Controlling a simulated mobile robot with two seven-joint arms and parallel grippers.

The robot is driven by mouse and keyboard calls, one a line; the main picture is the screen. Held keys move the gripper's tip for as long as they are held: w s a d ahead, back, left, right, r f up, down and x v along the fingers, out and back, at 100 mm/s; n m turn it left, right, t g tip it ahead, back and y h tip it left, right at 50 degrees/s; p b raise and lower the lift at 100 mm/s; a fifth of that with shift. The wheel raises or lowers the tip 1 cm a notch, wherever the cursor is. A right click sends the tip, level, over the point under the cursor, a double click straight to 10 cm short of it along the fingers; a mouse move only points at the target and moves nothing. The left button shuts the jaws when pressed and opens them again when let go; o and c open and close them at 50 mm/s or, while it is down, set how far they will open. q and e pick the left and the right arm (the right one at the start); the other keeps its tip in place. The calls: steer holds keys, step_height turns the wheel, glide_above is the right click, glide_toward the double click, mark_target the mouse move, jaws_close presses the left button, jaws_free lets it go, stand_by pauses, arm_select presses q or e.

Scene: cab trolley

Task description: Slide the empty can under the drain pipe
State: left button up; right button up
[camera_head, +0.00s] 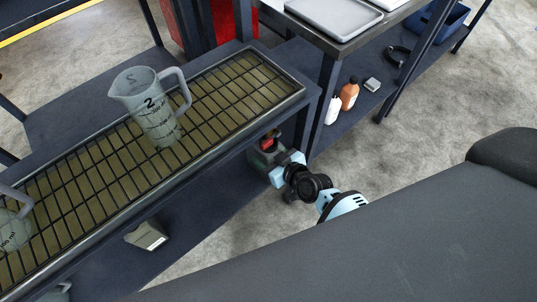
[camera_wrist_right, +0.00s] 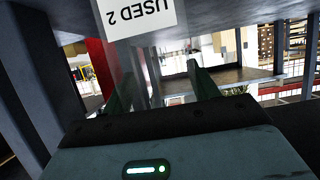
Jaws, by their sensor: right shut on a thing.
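My right gripper (camera_head: 266,150) reaches to the right end of the trolley, below its top; something small and red shows at its tips. In the right wrist view its two green fingers (camera_wrist_right: 156,80) stand apart. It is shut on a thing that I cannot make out. An upside-down white label reading "USED 2" (camera_wrist_right: 140,16) hangs above the fingers; what bears it is unclear. A pale boxy container (camera_head: 149,236), possibly a can, sits on the lower shelf, well left of the gripper. I cannot clearly identify the drain pipe. My left gripper is not in view.
A jug marked 2 (camera_head: 149,108) stands on the gridded trolley top (camera_head: 240,75); another jug (camera_head: 13,232) is at the left edge. A bench (camera_head: 300,25) with an orange bottle (camera_head: 349,95) and a white bottle (camera_head: 332,110) below stands right of the trolley. Open floor (camera_head: 410,150) lies beyond.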

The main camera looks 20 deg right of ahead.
steer(key=o, duration=1.5)
steer(key=shift+c, duration=0.2)
steer(key=shift+s, duration=0.1)
steer(key=p+v, duration=0.1)
steer(key=v, duration=0.6)
steer(key=shift+s+d+r+p, duration=0.15)
steer(key=shift+s+r+p, duration=0.1)
steer(key=shift+p, duration=0.15)
